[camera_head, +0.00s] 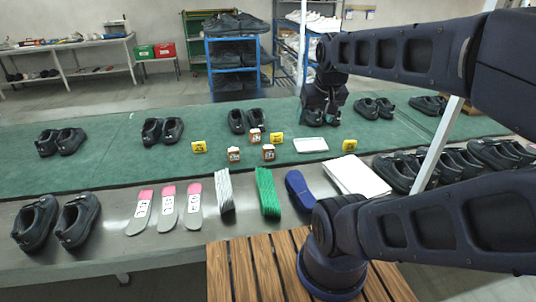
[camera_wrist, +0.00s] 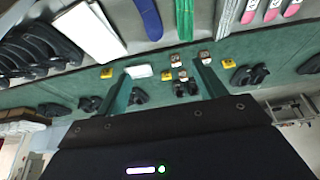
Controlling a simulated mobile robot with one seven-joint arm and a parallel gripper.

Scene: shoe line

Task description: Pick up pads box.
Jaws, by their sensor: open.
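Several small boxes sit on the green mat. Three are brown and white: one at the left (camera_head: 234,154), one at the right (camera_head: 268,153) and one behind them (camera_head: 256,135). Three are yellow: one at the left (camera_head: 199,147), one in the middle (camera_head: 277,138) and one at the right (camera_head: 349,145). I cannot tell which is the pads box; their labels are too small to read. My gripper (camera_head: 323,112) hangs over the mat, behind and right of the boxes. In the wrist view my gripper (camera_wrist: 163,72) is open and empty, with small boxes beyond and between its fingers.
Black shoes stand on the mat, including a pair (camera_head: 162,130) at the left. Insoles (camera_head: 168,212), a green bundle (camera_head: 267,192), a blue piece (camera_head: 298,190) and a white box (camera_head: 358,178) line the near metal edge.

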